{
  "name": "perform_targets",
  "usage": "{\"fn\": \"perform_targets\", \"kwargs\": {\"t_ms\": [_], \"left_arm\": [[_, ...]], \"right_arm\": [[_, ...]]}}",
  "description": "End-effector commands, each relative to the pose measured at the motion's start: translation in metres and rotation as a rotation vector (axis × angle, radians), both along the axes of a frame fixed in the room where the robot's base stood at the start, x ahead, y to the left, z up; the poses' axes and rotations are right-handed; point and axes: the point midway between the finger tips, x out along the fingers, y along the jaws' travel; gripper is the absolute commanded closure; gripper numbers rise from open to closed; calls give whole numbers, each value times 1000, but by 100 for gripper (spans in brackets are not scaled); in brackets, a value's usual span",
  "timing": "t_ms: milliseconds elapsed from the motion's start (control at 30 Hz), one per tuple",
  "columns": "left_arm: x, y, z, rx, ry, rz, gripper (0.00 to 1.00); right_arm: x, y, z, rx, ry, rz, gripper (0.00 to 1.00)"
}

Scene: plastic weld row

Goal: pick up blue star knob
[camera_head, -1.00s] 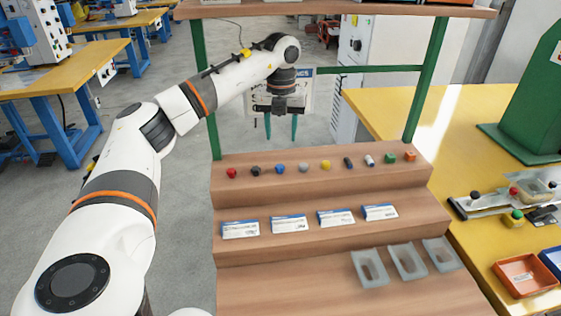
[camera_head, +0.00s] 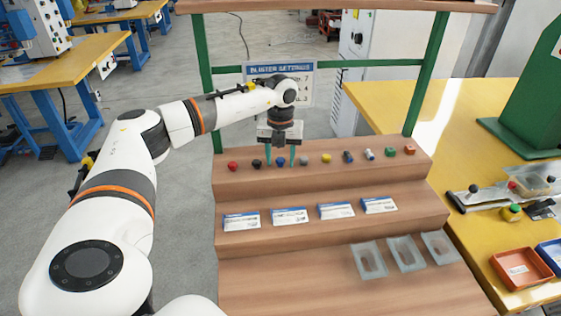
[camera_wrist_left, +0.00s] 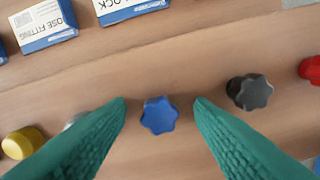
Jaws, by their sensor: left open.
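The blue star knob (camera_wrist_left: 159,115) lies on the wooden step between the two green fingers of my left gripper (camera_wrist_left: 160,108) in the left wrist view, with a gap on each side. In the head view the blue knob (camera_head: 281,162) sits on the top step in a row of small parts, and my left gripper (camera_head: 280,160) is open around it, with its fingertips close to the step. My left gripper holds nothing. My right gripper is not in view.
A dark knob (camera_wrist_left: 250,92) and a red knob (camera_wrist_left: 312,69) lie on one side, a yellow knob (camera_wrist_left: 22,143) on the other. A grey part is partly hidden by a finger. White-blue boxes (camera_head: 290,216) and clear trays (camera_head: 370,262) stand on lower steps.

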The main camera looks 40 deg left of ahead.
Motion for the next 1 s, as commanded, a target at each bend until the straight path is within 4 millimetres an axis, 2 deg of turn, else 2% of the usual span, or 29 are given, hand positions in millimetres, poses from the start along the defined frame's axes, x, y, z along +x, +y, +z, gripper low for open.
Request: {"fn": "perform_targets", "kwargs": {"t_ms": [67,333,733,867,1000], "left_arm": [[0,0,0,0,0,0,55],[0,0,1,0,0,0,99],[1,0,6,0,-3,0,99],[1,0,25,-1,-4,-1,99],[1,0,55,-1,-6,-1,99]], "right_arm": [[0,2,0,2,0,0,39],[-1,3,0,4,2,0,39],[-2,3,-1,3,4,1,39],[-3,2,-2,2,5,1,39],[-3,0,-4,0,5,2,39]]}}
